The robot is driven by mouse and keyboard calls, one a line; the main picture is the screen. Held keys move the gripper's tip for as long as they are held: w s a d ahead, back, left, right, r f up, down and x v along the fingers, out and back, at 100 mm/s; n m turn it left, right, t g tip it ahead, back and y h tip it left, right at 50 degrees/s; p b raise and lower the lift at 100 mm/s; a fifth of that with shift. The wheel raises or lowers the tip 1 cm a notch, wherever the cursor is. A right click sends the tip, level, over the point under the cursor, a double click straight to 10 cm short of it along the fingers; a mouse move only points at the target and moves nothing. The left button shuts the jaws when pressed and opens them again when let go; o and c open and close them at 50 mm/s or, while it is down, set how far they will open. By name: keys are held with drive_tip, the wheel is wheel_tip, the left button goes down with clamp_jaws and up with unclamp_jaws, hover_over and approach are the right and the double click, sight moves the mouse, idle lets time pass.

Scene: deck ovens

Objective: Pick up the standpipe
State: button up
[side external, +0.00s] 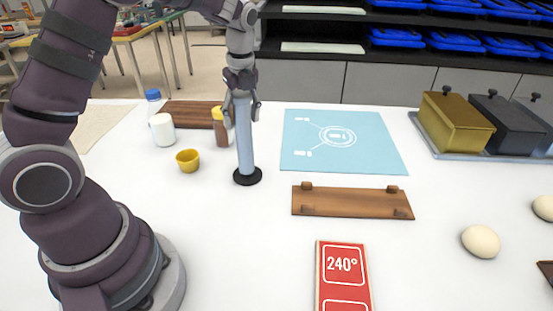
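The standpipe (244,150) is a pale blue-grey tube on a round black foot (247,177). It stands nearly upright on the white table, left of centre. My gripper (242,108) points down over it from above, with one finger on each side of the tube's upper end. The tube's top is hidden between the fingers. I cannot tell whether the fingers press on the tube or stand slightly apart from it. The foot appears to be on the table.
A brown-bodied bottle (221,132) stands close left of the standpipe, beside a yellow cup (188,160) and white bottle (162,130). A blue mat (302,155) and wooden board (352,204) lie right. Lidded tins (450,122) stand far right.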

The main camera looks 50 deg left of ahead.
drive_tip(key=c, duration=0.5)
drive_tip(key=shift+c, duration=0.2)
drive_tip(key=shift+r, duration=0.1)
